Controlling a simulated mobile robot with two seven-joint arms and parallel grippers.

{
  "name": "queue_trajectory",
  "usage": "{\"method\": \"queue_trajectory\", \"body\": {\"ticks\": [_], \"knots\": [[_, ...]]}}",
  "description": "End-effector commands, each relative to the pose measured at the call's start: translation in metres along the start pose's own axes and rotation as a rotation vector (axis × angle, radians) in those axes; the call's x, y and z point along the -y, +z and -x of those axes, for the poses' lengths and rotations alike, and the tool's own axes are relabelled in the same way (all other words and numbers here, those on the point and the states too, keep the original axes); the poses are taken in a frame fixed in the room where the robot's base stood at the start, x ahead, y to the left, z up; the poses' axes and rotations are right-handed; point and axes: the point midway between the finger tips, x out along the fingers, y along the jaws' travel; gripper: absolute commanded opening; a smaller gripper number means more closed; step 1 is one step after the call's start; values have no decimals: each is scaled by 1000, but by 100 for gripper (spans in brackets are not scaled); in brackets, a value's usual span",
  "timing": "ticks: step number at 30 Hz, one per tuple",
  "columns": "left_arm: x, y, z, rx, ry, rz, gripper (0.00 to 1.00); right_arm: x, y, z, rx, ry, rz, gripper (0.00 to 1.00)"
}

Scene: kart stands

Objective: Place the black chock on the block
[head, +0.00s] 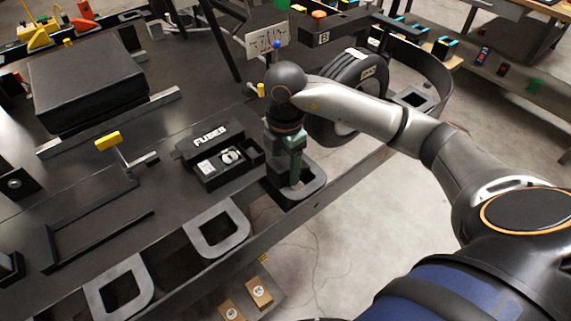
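My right gripper (295,180) points down over the dark open frame (316,187) at the near edge of the black table. A narrow greenish part shows at its tip. I cannot tell whether its fingers are open or shut, or whether it holds anything. I cannot single out the black chock for sure. A large black block (88,82) sits at the upper left of the table, well apart from the gripper; I cannot tell if it is the task's block. My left gripper is out of view.
A black fuses box (210,135) stands just left of the gripper. A yellow-handled clamp (108,141) is farther left. A tyre (350,75) stands behind my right arm. Light grey handle-shaped loops (218,230) line the table's near edge.

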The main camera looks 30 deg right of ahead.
Motion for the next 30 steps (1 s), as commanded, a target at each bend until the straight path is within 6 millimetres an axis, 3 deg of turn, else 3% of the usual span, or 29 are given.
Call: {"method": "queue_trajectory", "body": {"ticks": [7, 17, 20, 30], "knots": [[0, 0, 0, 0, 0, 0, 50, 0, 0, 0, 0, -1, 0, 90], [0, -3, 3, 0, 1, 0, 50, 0, 0, 7, 0, 1, 0, 90], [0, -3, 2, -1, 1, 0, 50, -1, 0, 20, 0, 5, -1, 90], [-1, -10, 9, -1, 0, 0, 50, -1, 1, 95, 2, 5, -1, 90]]}}
